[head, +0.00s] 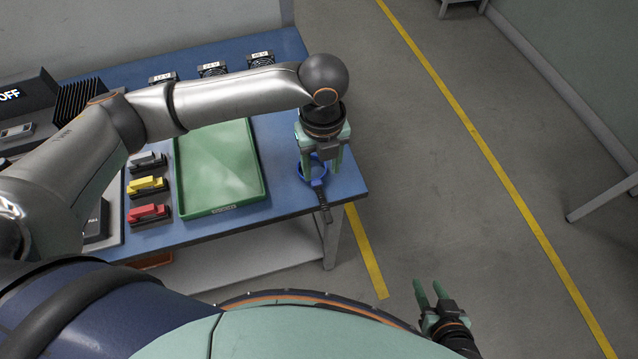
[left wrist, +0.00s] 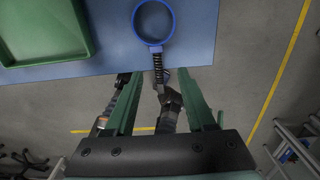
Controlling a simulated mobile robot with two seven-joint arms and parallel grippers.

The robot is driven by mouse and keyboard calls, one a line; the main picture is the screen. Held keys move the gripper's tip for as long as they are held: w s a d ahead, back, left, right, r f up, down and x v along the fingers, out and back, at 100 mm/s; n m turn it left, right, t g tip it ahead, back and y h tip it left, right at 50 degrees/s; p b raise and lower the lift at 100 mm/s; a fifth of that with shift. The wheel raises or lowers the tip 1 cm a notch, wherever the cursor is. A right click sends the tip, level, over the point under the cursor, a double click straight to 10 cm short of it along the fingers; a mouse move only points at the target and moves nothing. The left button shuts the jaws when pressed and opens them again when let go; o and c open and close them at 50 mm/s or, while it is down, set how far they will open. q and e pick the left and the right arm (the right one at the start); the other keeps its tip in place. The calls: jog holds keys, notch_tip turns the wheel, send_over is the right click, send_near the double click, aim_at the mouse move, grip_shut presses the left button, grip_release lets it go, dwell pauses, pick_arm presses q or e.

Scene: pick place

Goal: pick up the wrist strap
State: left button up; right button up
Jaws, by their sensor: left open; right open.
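The wrist strap is a blue loop (head: 317,182) with a dark coiled cord; it lies near the table's right front corner. Its cord runs toward the front edge and appears to hang over it. In the left wrist view the blue loop (left wrist: 153,44) lies beyond my fingertips, and the cord runs down between the fingers. My left gripper (head: 322,171) is open and points down over the loop, partly hiding it; its fingers also show in the left wrist view (left wrist: 160,74). Nothing is held. My right gripper (head: 429,284) is open and empty, off the table at lower right.
A green tray (head: 258,190) is left of the strap on the blue table (head: 290,130). Grey, yellow and red blocks (head: 148,185) stand left of the tray. Several dark fan-like units (head: 212,70) line the back edge. Right of the table is open floor with yellow lines.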

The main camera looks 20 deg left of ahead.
aim_at(319, 188)
pick_arm(q)
jog(key=f, duration=0.7)
jog(key=shift+a+f, duration=0.1)
jog(key=shift+a, duration=0.2)
jog(key=shift+c, duration=0.3)
grip_shut()
